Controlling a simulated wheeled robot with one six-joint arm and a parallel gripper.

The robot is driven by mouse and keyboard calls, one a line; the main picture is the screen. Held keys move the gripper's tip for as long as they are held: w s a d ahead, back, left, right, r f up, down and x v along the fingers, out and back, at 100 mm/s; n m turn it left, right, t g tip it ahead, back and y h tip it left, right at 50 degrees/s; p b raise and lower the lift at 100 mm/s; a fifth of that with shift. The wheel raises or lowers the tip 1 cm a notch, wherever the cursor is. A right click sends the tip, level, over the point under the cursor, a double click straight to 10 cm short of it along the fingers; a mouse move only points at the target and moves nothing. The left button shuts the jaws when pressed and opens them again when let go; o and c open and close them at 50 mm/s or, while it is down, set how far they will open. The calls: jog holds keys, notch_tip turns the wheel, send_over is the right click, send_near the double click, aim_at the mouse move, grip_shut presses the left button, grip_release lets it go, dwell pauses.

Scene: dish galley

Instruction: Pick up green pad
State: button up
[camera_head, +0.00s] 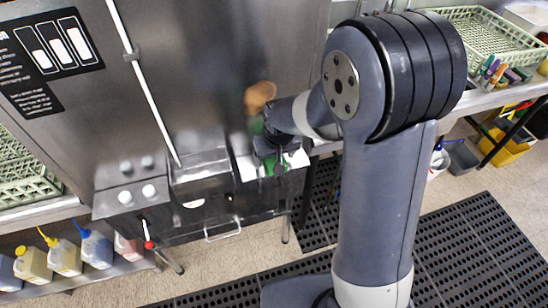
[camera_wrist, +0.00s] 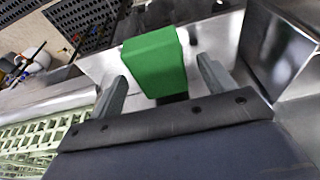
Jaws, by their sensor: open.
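The green pad (camera_wrist: 155,62) is a thick green block in the wrist view, just ahead of my gripper. It sits on or over a pale metal ledge; its underside contact is hidden. My gripper (camera_wrist: 163,72) is open, with one grey finger to each side of the pad and gaps visible between pad and fingers. In the head view my gripper (camera_head: 271,152) is low in front of the steel machine, and only a little of the green pad (camera_head: 277,168) shows beneath it.
The steel machine (camera_head: 205,75) rises close behind my gripper. A steel wall (camera_wrist: 275,45) stands right of the pad. Bottles (camera_head: 65,257) stand on a low shelf at left. A dish rack (camera_head: 490,38) and markers (camera_head: 500,72) are at right. Black mats (camera_head: 470,250) cover the floor.

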jog(key=shift+w+f, duration=0.1)
jog(key=shift+f, duration=0.25)
jog(key=c, duration=1.1)
